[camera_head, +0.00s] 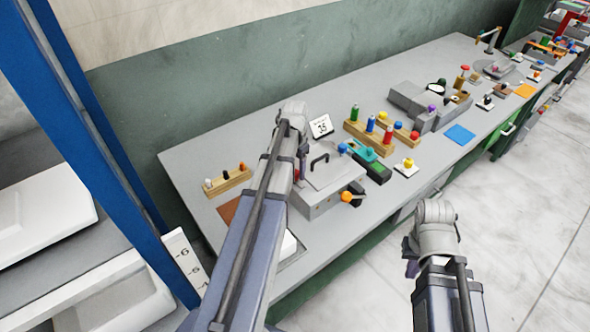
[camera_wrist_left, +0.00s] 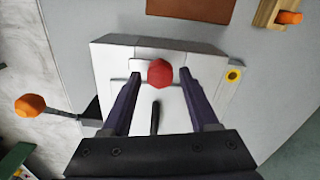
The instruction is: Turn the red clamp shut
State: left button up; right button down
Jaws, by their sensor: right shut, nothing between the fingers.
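The red clamp (camera_wrist_left: 161,73) shows in the left wrist view as a faceted red knob on top of a pale grey press box (camera_wrist_left: 215,70). My left gripper (camera_wrist_left: 160,78) is open, with one dark finger on each side of the red knob and visible gaps between. In the head view my left arm covers most of the clamp, with only a bit of red beside the arm, and hides the left gripper. The press box (camera_head: 318,205) stands on the bench there. My right gripper (camera_head: 410,268) is shut and empty, low over the floor in front of the bench.
An orange-knobbed lever (camera_head: 347,196) sticks out from the press front; it also shows in the left wrist view (camera_wrist_left: 30,105). A brown pad and a wooden peg block (camera_head: 227,180) lie left of it. A blue post (camera_head: 100,150) stands left. Coloured peg racks fill the bench rightward.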

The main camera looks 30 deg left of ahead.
pick_arm(q)
grip_shut()
dwell(0.5)
jog(key=n, duration=0.4)
jog(key=shift+n, duration=0.4)
jog(key=n, duration=0.4)
jog(key=shift+n, duration=0.3)
jog(key=n, duration=0.4)
jog(key=shift+n, duration=2.4)
